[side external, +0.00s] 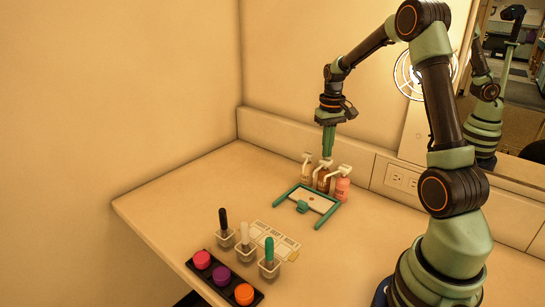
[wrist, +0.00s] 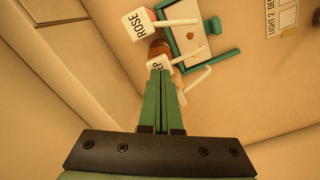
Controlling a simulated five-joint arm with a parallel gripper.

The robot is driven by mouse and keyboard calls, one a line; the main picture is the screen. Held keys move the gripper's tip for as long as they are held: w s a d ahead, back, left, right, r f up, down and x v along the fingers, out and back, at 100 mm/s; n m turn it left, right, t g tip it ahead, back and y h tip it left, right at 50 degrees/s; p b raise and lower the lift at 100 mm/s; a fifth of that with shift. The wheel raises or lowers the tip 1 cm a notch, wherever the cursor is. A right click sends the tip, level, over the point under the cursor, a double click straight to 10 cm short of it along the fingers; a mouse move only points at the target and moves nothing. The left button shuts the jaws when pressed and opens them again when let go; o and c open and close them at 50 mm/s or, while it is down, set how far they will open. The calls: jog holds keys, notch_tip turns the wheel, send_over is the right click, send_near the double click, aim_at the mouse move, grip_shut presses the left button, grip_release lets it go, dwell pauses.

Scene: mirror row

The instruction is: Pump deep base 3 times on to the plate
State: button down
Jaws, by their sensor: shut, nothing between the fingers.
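Three pump bottles stand in a row by the back wall: a pale one (side external: 305,172) at left, the brown deep base bottle (side external: 323,183) in the middle and a pink one (side external: 343,188) at right. My gripper (side external: 328,156) points down, shut and empty, at the middle pump's head. In the wrist view its fingertips (wrist: 160,73) overlap the white head (wrist: 157,62), whose label reads "EP", partly hidden. I cannot tell if they press it. The white plate (wrist: 186,40) sits in a teal frame under the nozzles, with a small brown spot on it.
The pink bottle's head, marked ROSE (wrist: 139,24), is close beside my fingers. In front are three applicators in clear holders (side external: 245,250), a printed card (side external: 275,240) and a black tray (side external: 225,278) with pink, purple and orange pots. A mirror (side external: 505,80) hangs at right.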

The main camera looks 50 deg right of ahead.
jog(key=shift+f, duration=1.15)
jog(key=shift+r, duration=1.45)
jog(key=shift+f, duration=0.1)
jog(key=shift+f, duration=1.3)
jog(key=shift+r, duration=1.4)
